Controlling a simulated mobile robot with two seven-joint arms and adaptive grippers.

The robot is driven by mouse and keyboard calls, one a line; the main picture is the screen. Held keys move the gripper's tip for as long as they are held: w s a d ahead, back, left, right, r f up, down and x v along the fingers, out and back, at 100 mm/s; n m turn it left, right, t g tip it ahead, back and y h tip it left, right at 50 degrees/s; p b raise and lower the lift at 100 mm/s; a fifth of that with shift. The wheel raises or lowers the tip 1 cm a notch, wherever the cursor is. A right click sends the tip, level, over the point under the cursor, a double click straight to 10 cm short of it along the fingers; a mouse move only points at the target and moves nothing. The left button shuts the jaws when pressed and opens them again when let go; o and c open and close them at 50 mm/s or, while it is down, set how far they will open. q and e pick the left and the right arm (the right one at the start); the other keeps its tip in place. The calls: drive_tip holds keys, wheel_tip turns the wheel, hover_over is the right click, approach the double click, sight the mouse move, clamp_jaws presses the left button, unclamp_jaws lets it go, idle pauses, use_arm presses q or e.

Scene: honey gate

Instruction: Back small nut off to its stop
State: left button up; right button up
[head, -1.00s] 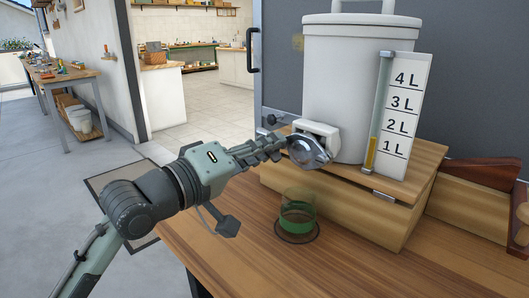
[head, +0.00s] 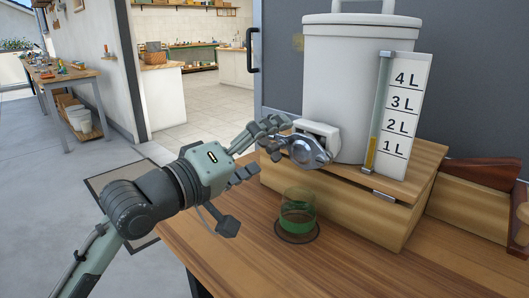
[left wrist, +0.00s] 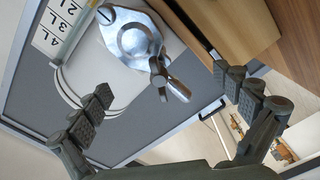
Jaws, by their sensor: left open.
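The silver honey gate (head: 307,151) is on the white spout block (head: 318,130) low on the white bucket (head: 343,80). In the left wrist view the gate's round plate (left wrist: 132,40) has a small round fastener (left wrist: 106,15) at one corner. A larger metal fitting (left wrist: 158,66) with a stubby rod (left wrist: 178,90) is at the opposite side. I cannot tell for sure which is the small nut. My left gripper (head: 266,147) is open beside the gate's left side. Its fingers (left wrist: 164,86) stand apart on either side of the fitting, touching nothing visible.
A glass jar (head: 297,214) with a green lower part stands on a dark round mat (head: 297,236) below the gate. The bucket stands on a wooden box (head: 330,203). An upright gauge (head: 378,115) shows amber at its bottom. The front of the bench (head: 250,262) is clear.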

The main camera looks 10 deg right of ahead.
sight(263, 149)
use_arm(q)
drive_tip(key=shift+s+a, duration=0.2)
drive_tip(key=shift+a, duration=0.15)
drive_tip(key=p+v, duration=0.1)
drive_tip(key=v, duration=0.3)
drive_tip(key=shift+p+v, duration=0.35)
drive_tip(key=shift+v, duration=0.75)
drive_tip(key=shift+s, duration=0.1)
